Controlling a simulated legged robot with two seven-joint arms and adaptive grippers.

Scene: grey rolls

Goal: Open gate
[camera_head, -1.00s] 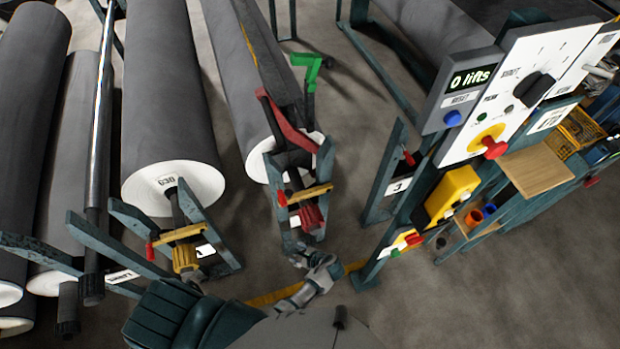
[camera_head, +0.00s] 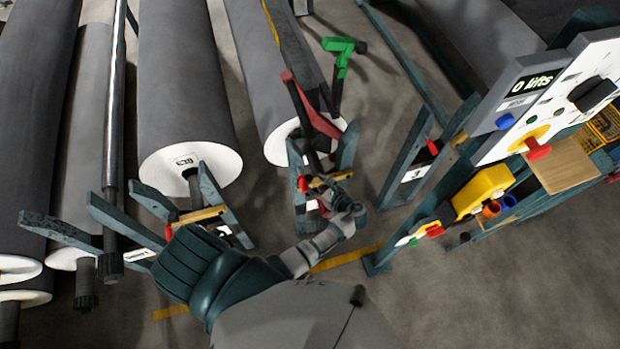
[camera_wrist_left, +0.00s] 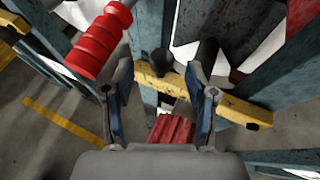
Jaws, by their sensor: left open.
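The gate looks like a yellow bar (camera_head: 336,176) across the dark teal stand (camera_head: 347,150) that holds the end of the middle roll. In the left wrist view the yellow bar (camera_wrist_left: 240,108) spans the stand, with a black knob (camera_wrist_left: 161,62) on it. A red ribbed grip (camera_wrist_left: 100,40) is at upper left, and a red ribbed shaft end (camera_wrist_left: 172,129) is below the bar. My left gripper (camera_head: 328,190) is at the front of the stand. Its fingers (camera_wrist_left: 160,68) are open, on either side of the knob; contact cannot be told. My right gripper is out of view.
A control panel (camera_head: 560,95) reading "0 lifts" and a yellow box (camera_head: 483,190) stand at the right. Another roll (camera_head: 185,90) rests left of the stand, with its own yellow bar (camera_head: 200,215). A green-handled lever (camera_head: 343,47) stands behind. Bare floor lies at lower right.

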